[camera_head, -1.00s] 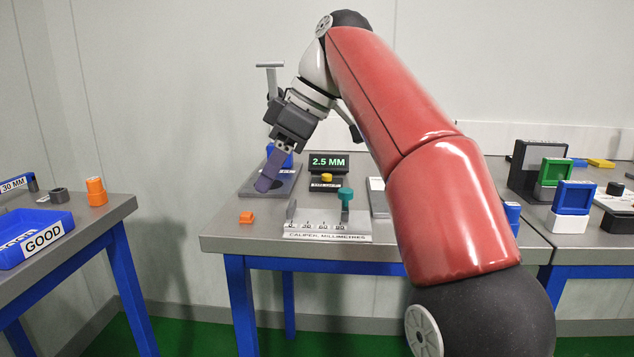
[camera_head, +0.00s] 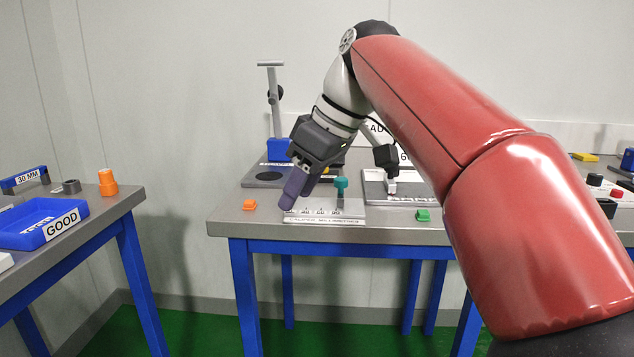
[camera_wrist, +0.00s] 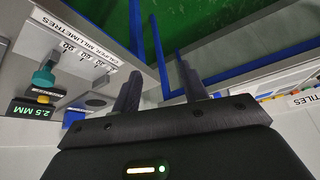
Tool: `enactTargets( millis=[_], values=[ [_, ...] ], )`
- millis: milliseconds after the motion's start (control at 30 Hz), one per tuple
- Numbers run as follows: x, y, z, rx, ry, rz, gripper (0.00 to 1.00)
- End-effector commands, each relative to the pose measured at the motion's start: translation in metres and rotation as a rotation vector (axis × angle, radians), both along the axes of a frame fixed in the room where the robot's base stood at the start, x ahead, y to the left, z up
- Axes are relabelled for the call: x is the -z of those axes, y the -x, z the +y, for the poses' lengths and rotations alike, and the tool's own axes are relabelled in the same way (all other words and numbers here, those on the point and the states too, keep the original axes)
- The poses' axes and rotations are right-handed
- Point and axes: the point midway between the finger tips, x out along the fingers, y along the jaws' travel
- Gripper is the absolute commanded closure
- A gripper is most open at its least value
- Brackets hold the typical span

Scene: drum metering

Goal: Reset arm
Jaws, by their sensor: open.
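My gripper (camera_head: 294,190) is in front of the middle table in the head view, over the left part of the caliper plate (camera_head: 322,219) as seen there. In the wrist view its two dark fingers (camera_wrist: 160,92) stand apart with nothing between them. The caliper plate, with its scale and teal knob (camera_wrist: 43,76), shows at the left of the wrist view. My arm hides much of the right side of the head view.
The blue GOOD tray (camera_head: 40,222) is on the left table.

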Motion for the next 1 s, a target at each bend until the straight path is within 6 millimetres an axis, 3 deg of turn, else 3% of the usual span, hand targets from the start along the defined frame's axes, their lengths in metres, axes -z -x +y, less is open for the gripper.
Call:
enactTargets(
  millis=[167,267,600,800,1000],
  values=[
    [0.025,0.023,-0.034,0.223,0.019,0.017,0.56],
    [0.051,0.044,-0.062,0.398,0.03,0.022,0.56],
    [0.181,0.138,-0.15,0.948,0.042,-0.008,0.56],
    [0.238,0.174,-0.172,1.111,0.029,-0.032,0.56],
    [0.253,0.183,-0.177,1.151,0.027,-0.037,0.56]
  ],
)
